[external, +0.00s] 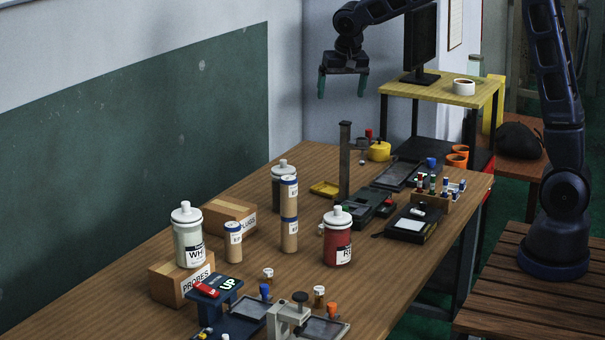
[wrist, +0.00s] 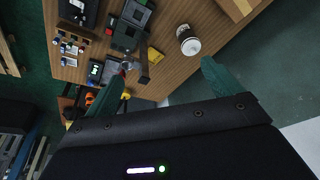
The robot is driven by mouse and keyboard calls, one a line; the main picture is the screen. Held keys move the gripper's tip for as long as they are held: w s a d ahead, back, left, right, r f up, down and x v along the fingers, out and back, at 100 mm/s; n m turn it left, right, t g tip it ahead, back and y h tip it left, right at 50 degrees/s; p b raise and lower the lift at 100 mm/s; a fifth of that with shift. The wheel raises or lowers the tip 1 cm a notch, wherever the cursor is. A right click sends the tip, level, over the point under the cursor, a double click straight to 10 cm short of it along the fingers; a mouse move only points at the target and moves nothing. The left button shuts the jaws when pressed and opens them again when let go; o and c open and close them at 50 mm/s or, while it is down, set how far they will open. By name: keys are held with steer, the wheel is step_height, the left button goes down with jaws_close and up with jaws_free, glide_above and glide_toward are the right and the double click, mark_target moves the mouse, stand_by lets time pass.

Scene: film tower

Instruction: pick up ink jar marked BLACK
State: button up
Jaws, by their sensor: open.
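A dark grey jar with a white lid (external: 278,190) stands on the wooden table in the external view, partly hidden by stacked cardboard tubes. Its label is not readable there. The fingers also frame the wrist view (wrist: 165,66).
A white jar (external: 188,246) stands on a PROBES box (external: 166,285). A red jar (external: 338,246) stands to the right. Stacked tubes (external: 289,236) stand before the dark jar. A grey post (external: 345,165) rises between my gripper and the jars.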

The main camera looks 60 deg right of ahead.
steer(key=w+d+f+m+h, duration=0.1)
steer(key=w+d+f+m, duration=0.1)
steer(key=w+f, duration=0.8)
steer(key=m+g+h, duration=0.1)
steer(key=m, duration=0.1)
glide_above(282, 163)
steer(key=s+a, duration=0.2)
steer(key=a, duration=0.1)
step_height(282, 163, down, 10)
steer(key=x, duration=0.5)
steer(key=shift+d+f, duration=0.15)
steer(key=shift+w+x, duration=0.25)
steer(key=shift+x, duration=1.05)
steer(key=shift+w+x, duration=0.2)
steer(key=shift+x, duration=1.1)
steer(key=shift+d, duration=0.1)
steer(key=c, duration=1.7)
steer(key=shift+c, duration=0.2)
